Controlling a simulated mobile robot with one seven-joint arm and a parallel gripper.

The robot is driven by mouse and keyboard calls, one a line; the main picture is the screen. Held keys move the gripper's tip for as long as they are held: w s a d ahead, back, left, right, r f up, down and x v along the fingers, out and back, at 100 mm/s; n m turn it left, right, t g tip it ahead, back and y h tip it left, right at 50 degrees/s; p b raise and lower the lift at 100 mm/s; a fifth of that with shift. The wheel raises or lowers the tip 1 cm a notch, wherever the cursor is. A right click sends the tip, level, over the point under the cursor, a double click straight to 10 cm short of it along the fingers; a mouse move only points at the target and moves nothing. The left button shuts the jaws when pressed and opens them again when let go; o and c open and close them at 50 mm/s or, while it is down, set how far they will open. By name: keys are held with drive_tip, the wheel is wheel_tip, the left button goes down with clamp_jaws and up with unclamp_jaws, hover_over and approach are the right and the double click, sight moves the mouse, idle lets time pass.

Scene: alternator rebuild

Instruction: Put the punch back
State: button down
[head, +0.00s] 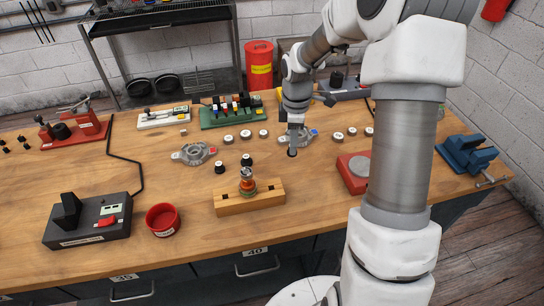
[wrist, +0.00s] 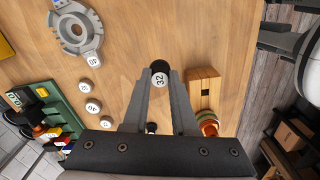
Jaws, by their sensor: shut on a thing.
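My gripper (head: 292,138) is above the middle of the bench and points down. It is shut on a short black piece with a white face marked 32 (wrist: 159,77), which I take to be the punch. In the head view the punch (head: 292,152) shows as a dark tip below the fingers, apparently above the bench top. The green rack (head: 231,117) stands at the back with several coloured-handled pieces in it; part of it shows in the wrist view (wrist: 47,107). Two more black pieces with white tops (head: 220,167) (head: 247,160) stand left of my gripper.
A wooden block (head: 228,207) carries a copper-and-green part (head: 247,182) in front. Grey housings (head: 194,153) and several white-topped discs (head: 228,139) lie about the bench. A red bowl (head: 162,217), a black box (head: 92,225), a red scale (head: 352,177) and a blue vise (head: 467,155) stand farther out.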

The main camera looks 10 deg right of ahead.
drive_tip(key=w+a+f, duration=0.4)
drive_tip(key=a, duration=0.1)
drive_tip(key=shift+w+a+f, duration=0.1)
drive_tip(key=shift+w+a, duration=0.05)
drive_tip(key=shift+w, duration=0.05)
drive_tip(key=shift+f, duration=2)
drive_tip(key=shift+f, duration=0.1)
drive_tip(key=c, duration=0.7)
unclamp_jaws()
